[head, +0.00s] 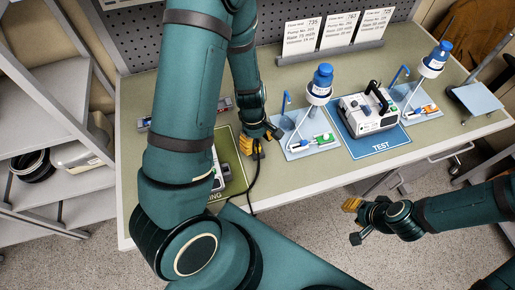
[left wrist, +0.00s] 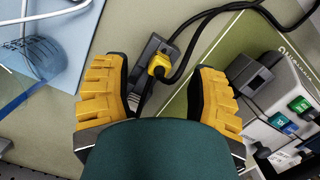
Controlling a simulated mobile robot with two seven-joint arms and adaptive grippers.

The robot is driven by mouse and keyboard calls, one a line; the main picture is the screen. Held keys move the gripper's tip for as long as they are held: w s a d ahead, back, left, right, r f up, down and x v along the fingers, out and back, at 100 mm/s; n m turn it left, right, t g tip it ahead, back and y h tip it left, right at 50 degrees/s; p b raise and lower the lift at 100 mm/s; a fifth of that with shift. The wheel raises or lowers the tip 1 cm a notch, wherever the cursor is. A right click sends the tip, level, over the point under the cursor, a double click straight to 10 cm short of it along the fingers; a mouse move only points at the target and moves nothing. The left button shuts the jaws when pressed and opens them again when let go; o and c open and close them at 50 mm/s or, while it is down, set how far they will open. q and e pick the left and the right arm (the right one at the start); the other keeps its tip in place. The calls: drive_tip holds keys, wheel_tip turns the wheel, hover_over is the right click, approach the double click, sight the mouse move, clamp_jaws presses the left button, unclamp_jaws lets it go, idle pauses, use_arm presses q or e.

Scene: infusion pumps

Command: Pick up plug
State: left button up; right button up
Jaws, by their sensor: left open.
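The plug (left wrist: 158,66) is yellow with a black cable (left wrist: 185,45). In the left wrist view it lies at a dark grey block (left wrist: 147,52), which looks like a socket; whether it is seated there I cannot tell. My left gripper is open, its yellow fingers on either side of the plug with gaps visible (left wrist: 163,78). In the head view this gripper (head: 252,149) is low over the table, by the green mat's right edge, and largely hides the plug. My right gripper (head: 352,207) is off the table's front edge, away from the plug; its opening is unclear.
A white pump (left wrist: 285,110) on a green mat (head: 234,160) is partly hidden by my left arm. Another pump (head: 368,110) stands on the blue TEST mat (head: 385,147). Blue trays (head: 311,137) with blue-capped bottles (head: 322,78) stand nearby. Cards (head: 320,35) line the back.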

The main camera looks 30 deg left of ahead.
sight(257, 144)
use_arm(q)
drive_tip(key=shift+s+d+f, duration=0.1)
drive_tip(key=shift+f, duration=1.4)
drive_tip(key=shift+o, duration=0.3)
clamp_jaws()
